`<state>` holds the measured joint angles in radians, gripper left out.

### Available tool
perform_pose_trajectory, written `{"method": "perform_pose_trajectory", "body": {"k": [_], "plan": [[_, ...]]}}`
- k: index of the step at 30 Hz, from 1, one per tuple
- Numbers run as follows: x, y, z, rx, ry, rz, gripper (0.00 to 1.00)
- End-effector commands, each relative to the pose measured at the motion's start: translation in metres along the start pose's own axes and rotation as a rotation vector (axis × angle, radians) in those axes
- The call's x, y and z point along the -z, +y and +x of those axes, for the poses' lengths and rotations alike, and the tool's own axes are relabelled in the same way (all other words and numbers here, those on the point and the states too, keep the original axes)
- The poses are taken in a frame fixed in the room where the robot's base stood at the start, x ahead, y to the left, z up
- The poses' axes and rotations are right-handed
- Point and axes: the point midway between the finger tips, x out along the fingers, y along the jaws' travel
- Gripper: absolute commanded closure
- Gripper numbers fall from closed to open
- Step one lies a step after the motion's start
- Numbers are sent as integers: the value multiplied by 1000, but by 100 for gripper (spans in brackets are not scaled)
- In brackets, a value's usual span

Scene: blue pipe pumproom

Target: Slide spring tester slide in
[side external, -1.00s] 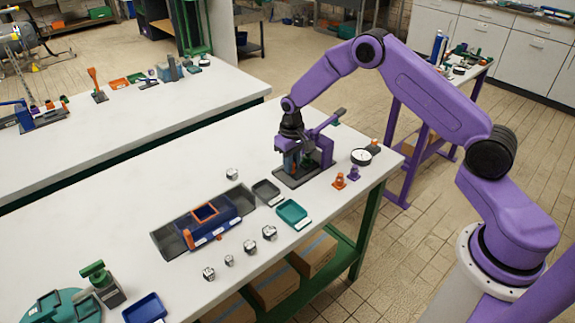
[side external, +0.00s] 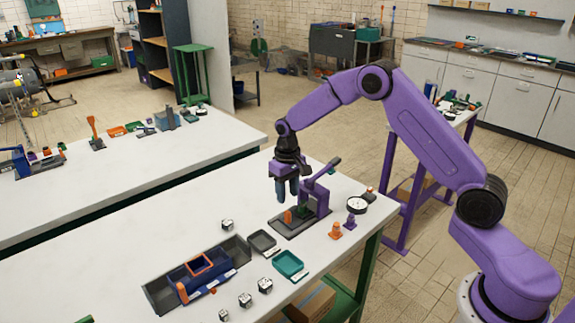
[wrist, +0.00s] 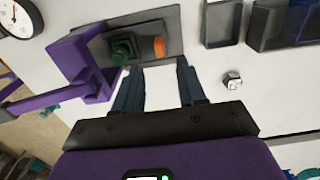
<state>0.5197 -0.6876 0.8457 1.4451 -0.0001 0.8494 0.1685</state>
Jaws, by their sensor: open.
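The spring tester (side external: 317,197) is a purple press with a long lever on a dark grey base plate, right of the table's middle. A green block (side external: 303,211) and an upright orange piece (side external: 288,216) sit on its base; I cannot tell which part is the slide. In the wrist view, the tester (wrist: 82,65) is at upper left, with the green block (wrist: 123,49) near its purple post and the orange piece (wrist: 159,46) beside it. My gripper (side external: 287,196) is open and empty, pointing down above the base; its fingers (wrist: 159,70) also show in the wrist view.
A round gauge (side external: 357,204) and small orange and purple pieces (side external: 336,230) stand right of the tester. A grey tray (side external: 262,241), a teal tray (side external: 289,263) and a blue-orange fixture (side external: 205,274) lie to the front left. Several small cubes (side external: 265,285) are nearby. The table's left stretch is clear.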

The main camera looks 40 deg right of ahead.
Motion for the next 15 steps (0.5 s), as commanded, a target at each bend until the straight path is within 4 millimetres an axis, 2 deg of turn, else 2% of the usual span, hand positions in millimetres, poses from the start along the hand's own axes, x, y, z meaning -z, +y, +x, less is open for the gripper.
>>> {"method": "perform_pose_trajectory", "body": {"k": [1, 6, 12, 15], "plan": [[0, 0, -13, 1, 4, 0, 60], [1, 0, -48, 1, 4, -1, 60], [0, 0, -79, 0, 2, -1, 60], [0, 0, -88, 0, 1, 0, 60]]}}
